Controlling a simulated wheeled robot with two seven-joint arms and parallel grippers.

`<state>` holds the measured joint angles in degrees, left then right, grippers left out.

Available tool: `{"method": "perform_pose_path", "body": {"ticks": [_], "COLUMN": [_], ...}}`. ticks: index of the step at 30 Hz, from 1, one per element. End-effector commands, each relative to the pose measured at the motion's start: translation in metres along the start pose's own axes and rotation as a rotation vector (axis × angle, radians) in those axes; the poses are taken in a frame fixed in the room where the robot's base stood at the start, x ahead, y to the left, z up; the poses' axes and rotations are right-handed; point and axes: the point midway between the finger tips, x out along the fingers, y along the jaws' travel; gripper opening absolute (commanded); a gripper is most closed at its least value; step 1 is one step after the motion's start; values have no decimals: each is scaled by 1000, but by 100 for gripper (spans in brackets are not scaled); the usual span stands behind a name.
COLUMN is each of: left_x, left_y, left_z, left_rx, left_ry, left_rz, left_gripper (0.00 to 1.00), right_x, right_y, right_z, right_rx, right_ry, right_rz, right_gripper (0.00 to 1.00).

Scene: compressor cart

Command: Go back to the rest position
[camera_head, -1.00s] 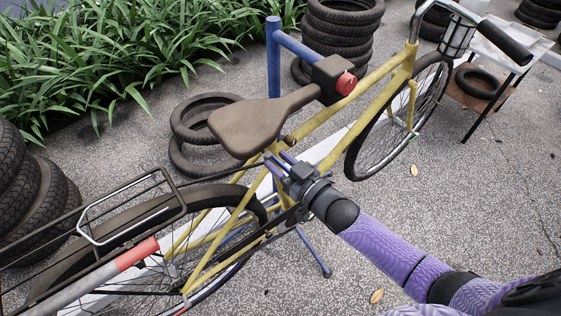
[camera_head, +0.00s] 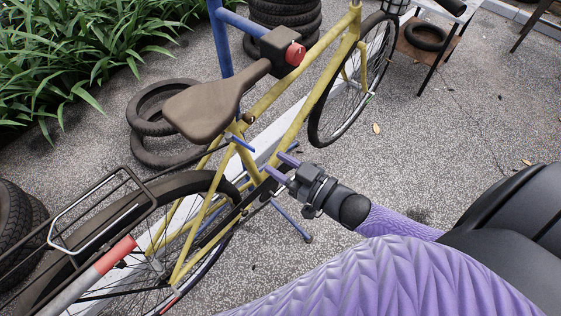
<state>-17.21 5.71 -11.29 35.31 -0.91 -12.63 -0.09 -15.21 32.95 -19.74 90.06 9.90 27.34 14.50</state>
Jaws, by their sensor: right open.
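My right gripper (camera_head: 281,167) is open, with its two purple fingers spread. It points left toward the yellow bicycle frame (camera_head: 289,135), near the lower part of the seat tube. No object shows between its fingers. I cannot tell whether the fingers touch the bicycle. My purple right arm comes in from the lower right. My left gripper is not in view.
A blue repair stand (camera_head: 222,45) with a red-knobbed clamp (camera_head: 294,54) holds the bicycle. The brown saddle (camera_head: 205,105) is close by. Stacked tires (camera_head: 287,14) and loose tires (camera_head: 150,148) lie behind. Paved ground at the right is mostly clear.

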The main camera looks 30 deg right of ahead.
Motion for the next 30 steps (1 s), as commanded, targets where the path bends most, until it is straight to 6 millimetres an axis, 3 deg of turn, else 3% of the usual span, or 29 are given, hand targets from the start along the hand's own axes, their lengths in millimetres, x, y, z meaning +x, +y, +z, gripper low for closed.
{"method": "perform_pose_path", "body": {"ticks": [8, 10, 11, 14, 15, 18, 21, 25, 27, 30], "left_x": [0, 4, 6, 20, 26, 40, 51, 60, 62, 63], "left_y": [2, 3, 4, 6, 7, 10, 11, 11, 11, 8], "left_z": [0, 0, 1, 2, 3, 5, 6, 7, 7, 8], "left_rx": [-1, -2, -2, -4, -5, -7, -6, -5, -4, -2], "left_ry": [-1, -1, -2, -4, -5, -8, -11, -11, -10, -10], "left_rz": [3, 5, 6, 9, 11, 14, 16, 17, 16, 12], "left_gripper": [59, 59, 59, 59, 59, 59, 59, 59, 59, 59], "right_x": [0, -2, -5, -31, -49, -108, -175, -245, -268, -283], "right_y": [0, 3, 5, 13, 12, -5, -40, -90, -108, -120], "right_z": [1, 16, 31, 112, 152, 242, 308, 349, 356, 360], "right_rx": [0, -2, -4, -4, -1, 26, 66, 118, 136, 148], "right_ry": [-3, -42, -80, -315, -441, -767, -1073, -1366, -1459, -1521], "right_rz": [1, 22, 41, 141, 181, 249, 263, 230, 209, 193], "right_gripper": [43, 43, 43, 43, 43, 43, 43, 43, 43, 43]}}
